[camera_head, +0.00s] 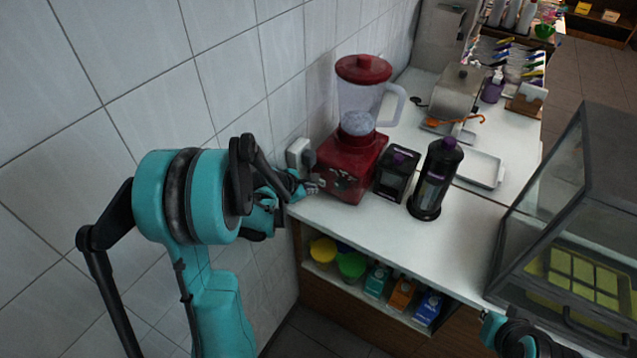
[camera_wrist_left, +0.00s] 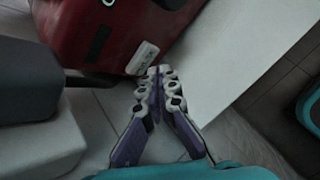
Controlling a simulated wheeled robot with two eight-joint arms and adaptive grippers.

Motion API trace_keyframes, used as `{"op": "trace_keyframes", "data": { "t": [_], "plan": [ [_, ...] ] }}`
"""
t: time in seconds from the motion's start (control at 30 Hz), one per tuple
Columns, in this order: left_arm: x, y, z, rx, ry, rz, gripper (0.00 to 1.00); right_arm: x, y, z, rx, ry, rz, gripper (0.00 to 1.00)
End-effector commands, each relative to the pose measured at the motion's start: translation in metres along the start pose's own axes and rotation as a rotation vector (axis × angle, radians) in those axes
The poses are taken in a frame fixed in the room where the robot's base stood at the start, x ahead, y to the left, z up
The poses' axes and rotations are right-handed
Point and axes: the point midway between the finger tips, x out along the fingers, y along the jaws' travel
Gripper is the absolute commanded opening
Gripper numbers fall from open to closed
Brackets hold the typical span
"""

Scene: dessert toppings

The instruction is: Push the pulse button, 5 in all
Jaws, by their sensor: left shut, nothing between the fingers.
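The blender has a red base (camera_head: 350,165), a clear jar (camera_head: 360,100) with pale contents and a red lid (camera_head: 363,69). It stands upright on the white counter by the tiled wall. My left gripper (camera_head: 317,184) is shut and empty, its tips at the lower left of the base's front. In the left wrist view the closed fingertips (camera_wrist_left: 156,73) are close to a small pale label (camera_wrist_left: 143,57) on the red base (camera_wrist_left: 112,22). I cannot tell whether they touch. The pulse button cannot be made out for certain.
A wall socket (camera_head: 298,153) is beside the base. A black box (camera_head: 397,172) and a dark bottle (camera_head: 436,180) stand right of the blender. A glass case (camera_head: 580,200) is at the right. Part of my right arm shows at the bottom edge.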

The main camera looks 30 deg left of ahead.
Motion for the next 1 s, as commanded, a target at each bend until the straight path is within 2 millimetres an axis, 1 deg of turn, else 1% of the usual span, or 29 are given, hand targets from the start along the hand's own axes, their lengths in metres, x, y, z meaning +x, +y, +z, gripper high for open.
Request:
{"op": "trace_keyframes", "data": {
  "t": [0.17, 1.0],
  "plan": [
    [0.0043, 0.0027, 0.0029, 0.0, 0.0, 0.0, 0.0, 0.0015, 0.0, 0.0011, 0.0, 0.0, 0.0, 0.0],
    [0.0083, 0.0059, 0.0061, 0.001, 0.0, 0.0, 0.0, 0.0022, 0.0, 0.0016, 0.0, 0.0, 0.0, 0.0]
  ]
}}
